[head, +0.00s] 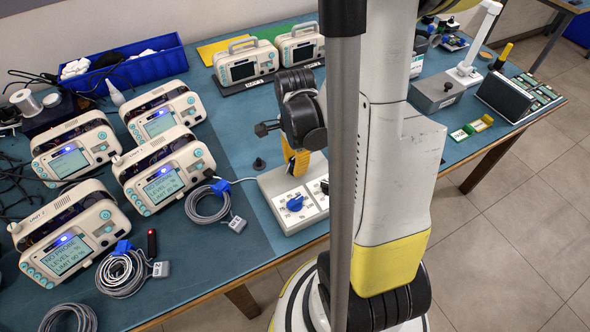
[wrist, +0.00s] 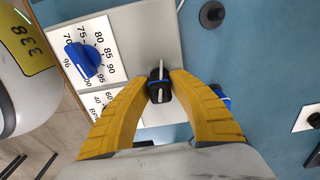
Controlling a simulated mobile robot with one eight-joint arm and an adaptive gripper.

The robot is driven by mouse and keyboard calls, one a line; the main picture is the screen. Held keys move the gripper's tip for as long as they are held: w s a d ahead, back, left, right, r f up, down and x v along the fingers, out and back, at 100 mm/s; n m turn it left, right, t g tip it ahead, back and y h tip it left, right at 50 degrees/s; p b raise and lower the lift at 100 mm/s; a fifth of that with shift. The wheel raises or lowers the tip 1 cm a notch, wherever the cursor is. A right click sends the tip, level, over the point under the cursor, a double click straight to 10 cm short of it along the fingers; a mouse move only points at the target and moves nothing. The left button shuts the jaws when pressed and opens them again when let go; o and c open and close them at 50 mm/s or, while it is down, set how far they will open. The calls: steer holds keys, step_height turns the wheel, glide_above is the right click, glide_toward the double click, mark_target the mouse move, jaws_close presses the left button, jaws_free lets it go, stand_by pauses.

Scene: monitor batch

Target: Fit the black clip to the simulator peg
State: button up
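My gripper (wrist: 159,86) has yellow fingers with their tips against both sides of a small black clip (wrist: 159,92). A pale strip shows at the clip's middle; I cannot tell if it is the peg. The clip is over the far end of the white simulator (wrist: 122,45), which has a blue dial (wrist: 82,58). In the head view my gripper (head: 298,165) is above the simulator (head: 275,190), and the clip is hidden. I cannot tell whether the clip is around the peg or above it. A grey cable coil (head: 208,203) with a blue plug (head: 222,187) lies to the left.
Several monitors stand at left, one (head: 70,240) reading "NO PROBE". Another black clip (head: 151,242) with a red light lies by a second coil (head: 121,272). A black knob (head: 260,163) stands beyond the simulator. A blue bin (head: 125,66) is at the back.

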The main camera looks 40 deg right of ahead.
steer(key=shift+o, duration=0.6)
step_height(320, 180, up, 12)
steer(key=shift+r, duration=0.1)
steer(key=shift+a, duration=0.1)
steer(key=a+r+n+t, duration=0.3)
steer(key=a+n, duration=0.5)
steer(key=n, duration=0.2)
steer(key=a+r+n+t, duration=0.3)
steer(key=a+n+t, duration=0.1)
steer(key=a+n, duration=0.5)
steer(key=shift+w+a+r+n, duration=0.2)
steer(key=shift+r+n, duration=0.1)
steer(key=shift+n, duration=0.8)
